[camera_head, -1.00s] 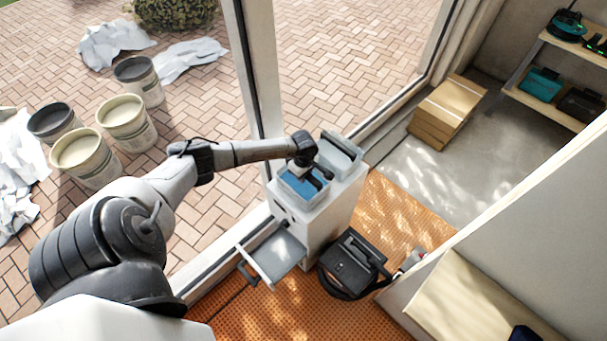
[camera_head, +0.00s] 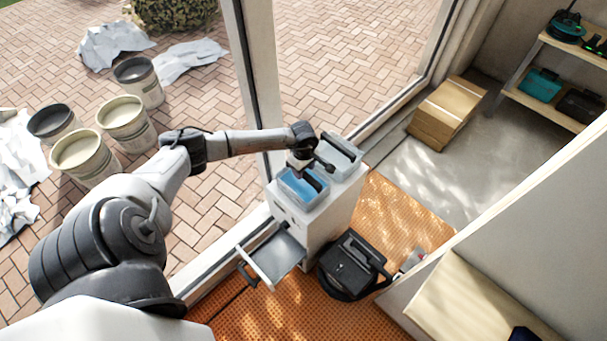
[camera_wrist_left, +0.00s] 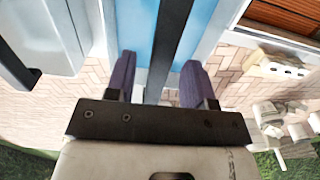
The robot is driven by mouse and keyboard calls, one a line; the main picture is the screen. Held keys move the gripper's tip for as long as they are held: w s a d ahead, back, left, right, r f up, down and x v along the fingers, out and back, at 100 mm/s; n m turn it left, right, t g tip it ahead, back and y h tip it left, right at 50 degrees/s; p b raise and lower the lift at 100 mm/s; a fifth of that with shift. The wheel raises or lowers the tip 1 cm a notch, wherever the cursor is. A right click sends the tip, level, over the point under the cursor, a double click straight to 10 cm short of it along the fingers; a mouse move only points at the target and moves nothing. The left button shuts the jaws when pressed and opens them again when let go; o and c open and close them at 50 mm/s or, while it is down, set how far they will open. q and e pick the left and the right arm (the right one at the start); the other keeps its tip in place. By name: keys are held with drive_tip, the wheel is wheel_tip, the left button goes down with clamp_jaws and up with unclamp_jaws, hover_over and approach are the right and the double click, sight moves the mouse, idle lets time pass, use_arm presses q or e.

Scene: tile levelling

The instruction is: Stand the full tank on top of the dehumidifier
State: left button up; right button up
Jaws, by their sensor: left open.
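The dehumidifier (camera_head: 322,228) is a white box standing by the window frame. The full tank (camera_head: 296,189), clear with blue water, stands upright on its top, with a dark handle. A second, pale tank (camera_head: 338,158) with a dark handle stands beside it at the back right, with no blue water visible. My left gripper (camera_head: 316,166) is above the full tank. In the left wrist view the open fingers (camera_wrist_left: 157,82) are either side of the dark handle bar (camera_wrist_left: 172,40), with blue water beyond. Contact cannot be told. My right gripper is not in view.
A grey tray (camera_head: 277,254) sticks out low at the dehumidifier's front. A black case (camera_head: 350,264) stands on the orange mat (camera_head: 390,215) close to its right. Cardboard boxes (camera_head: 447,112) lie farther back. A wooden-topped surface (camera_head: 475,305) is at the lower right.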

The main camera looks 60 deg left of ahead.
use_arm(q)
wheel_tip(320, 180, up, 7)
drive_tip(key=shift+r, duration=0.15)
drive_tip(key=w+d+n+t+h, duration=0.1)
drive_tip(key=d+n+t+h, duration=0.3)
drive_tip(key=d, duration=0.7)
drive_tip(key=w+d+t+h, duration=0.15)
drive_tip(key=d+h, duration=0.35)
drive_tip(key=d, duration=0.7)
drive_tip(key=d+r+n+t+h, duration=0.2)
drive_tip(key=d+r+n+t, duration=0.6)
drive_tip(key=n, duration=0.4)
drive_tip(key=s+a+f+n+t+y, duration=0.1)
drive_tip(key=s+a+n+y, duration=0.15)
drive_tip(key=n+y, duration=0.6)
drive_tip(key=s+a+f+n+t+y, duration=0.1)
drive_tip(key=s+a+n+y, duration=0.2)
drive_tip(key=n, duration=1)
drive_tip(key=s+d+f+n+g, duration=0.2)
drive_tip(key=s+n+g, duration=0.3)
drive_tip(key=s, duration=0.4)
drive_tip(key=s+d+f+n+g, duration=0.2)
drive_tip(key=s+f+n+g, duration=0.3)
drive_tip(key=s, duration=0.4)
drive_tip(key=shift+s+d+f+n+g+h, duration=0.2)
drive_tip(key=shift+s+n+g+h, duration=0.15)
drive_tip(key=shift+n+g, duration=0.45)
